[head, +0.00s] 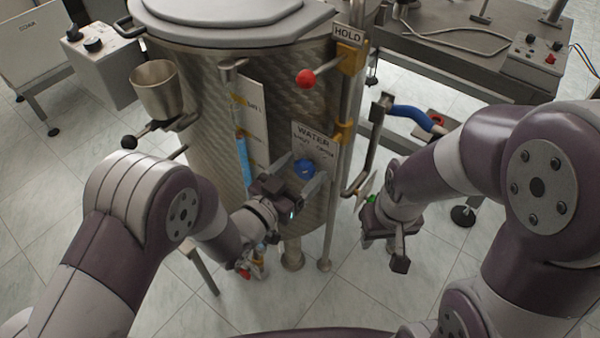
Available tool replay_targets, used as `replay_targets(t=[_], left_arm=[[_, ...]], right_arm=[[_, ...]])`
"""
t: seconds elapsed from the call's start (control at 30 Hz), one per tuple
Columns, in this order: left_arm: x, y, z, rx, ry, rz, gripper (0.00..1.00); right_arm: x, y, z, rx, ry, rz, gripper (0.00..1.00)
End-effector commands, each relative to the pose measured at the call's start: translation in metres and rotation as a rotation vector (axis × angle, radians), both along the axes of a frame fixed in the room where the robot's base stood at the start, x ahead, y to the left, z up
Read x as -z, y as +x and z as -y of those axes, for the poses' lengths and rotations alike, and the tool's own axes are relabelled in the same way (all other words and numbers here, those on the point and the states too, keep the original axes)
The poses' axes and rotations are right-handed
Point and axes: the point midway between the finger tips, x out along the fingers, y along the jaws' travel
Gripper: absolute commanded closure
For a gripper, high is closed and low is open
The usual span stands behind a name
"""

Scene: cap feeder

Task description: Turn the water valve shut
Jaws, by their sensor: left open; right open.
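The water valve is a round blue knob (304,169) on the front of the steel tank (208,120), below a plate (313,137) reading WATER with SHUT at left and OPEN at right. My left gripper (300,172) is open, with one pale finger to each side of the knob. I cannot tell whether the fingers touch it. The knob's pointing direction is too small to read, and its lower part is close behind the gripper. My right gripper (384,242) is open and apart from the valve, low to the right of the tank.
A red ball-ended lever (306,78) sits above the valve beside the HOLD sign (348,34). A blue sight tube (244,160) is left of the valve. A metal cup (157,92) juts from the tank's left. A bench (450,50) stands behind at right.

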Motion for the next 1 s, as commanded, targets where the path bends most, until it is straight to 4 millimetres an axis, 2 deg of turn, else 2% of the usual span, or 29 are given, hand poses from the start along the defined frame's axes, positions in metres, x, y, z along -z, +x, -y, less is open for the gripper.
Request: replay_targets(t=[0.2,0.23,0.4,0.73,1.0], left_arm=[[-0.0001,0.0007,0.0005,0.0,0.0,0.0,0.24],[-0.0001,0.0007,0.0005,0.0,0.001,-0.001,0.28],[0.0001,0.0005,0.0003,0.0,0.001,-0.001,0.81],[-0.0001,0.0004,0.0,-0.001,-0.024,-0.025,0.8],[-0.0005,0.0008,-0.0007,-0.001,-0.145,-0.138,0.8]], right_arm=[[-0.0001,0.0,0.0,0.0,0.0,0.0,0.57],[0.0,0.0,0.0,0.0,0.0,0.0,0.57],[0.0,0.0,0.0,0.0,0.0,0.0,0.57],[-0.0019,0.0,0.0,0.0,0.0,0.0,0.57],[-0.0088,0.0001,0.0,0.0,0.0,0.0,0.57]])
